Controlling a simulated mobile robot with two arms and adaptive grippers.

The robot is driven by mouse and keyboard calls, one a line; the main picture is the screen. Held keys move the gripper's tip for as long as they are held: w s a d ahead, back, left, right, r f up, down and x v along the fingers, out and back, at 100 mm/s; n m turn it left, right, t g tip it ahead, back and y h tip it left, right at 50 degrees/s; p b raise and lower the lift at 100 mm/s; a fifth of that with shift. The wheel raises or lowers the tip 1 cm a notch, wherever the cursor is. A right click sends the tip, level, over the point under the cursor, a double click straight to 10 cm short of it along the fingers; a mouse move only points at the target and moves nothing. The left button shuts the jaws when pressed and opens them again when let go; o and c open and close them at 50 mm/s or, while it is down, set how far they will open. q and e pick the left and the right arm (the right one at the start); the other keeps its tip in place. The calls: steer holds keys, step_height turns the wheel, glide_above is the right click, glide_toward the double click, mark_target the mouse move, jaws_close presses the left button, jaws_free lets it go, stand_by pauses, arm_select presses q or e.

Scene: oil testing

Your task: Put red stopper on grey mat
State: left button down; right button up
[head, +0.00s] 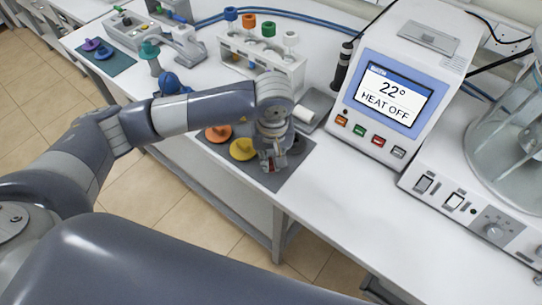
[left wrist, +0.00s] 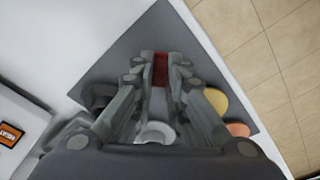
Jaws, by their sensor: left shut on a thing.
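The red stopper (left wrist: 161,70) is mostly hidden between the fingertips of my left gripper (left wrist: 161,62). A small red patch of it also shows in the head view (head: 272,168). My left gripper (head: 271,162) is shut on it and points down over the front corner of the grey mat (head: 293,168). The mat also fills much of the left wrist view (left wrist: 125,55). I cannot tell whether the stopper touches the mat. My right gripper is not in view.
An orange stopper (head: 218,133) and a yellow stopper (head: 243,149) lie on the mat, left of my left gripper. A heater with a screen (head: 395,95) stands to the right. A white rack with stoppered tubes (head: 262,62) stands behind. The table's front edge is close to the mat.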

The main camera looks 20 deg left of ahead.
mark_target(272, 170)
arm_select(q)
steer(key=c, duration=1.6)
jaws_free()
steer(key=shift+r+p, duration=0.15)
steer(key=shift+p, duration=0.15)
steer(key=shift+r, duration=0.35)
step_height(272, 170, up, 11)
steer(key=s+b, duration=0.1)
steer(key=b, duration=0.2)
steer(key=shift+d, duration=0.3)
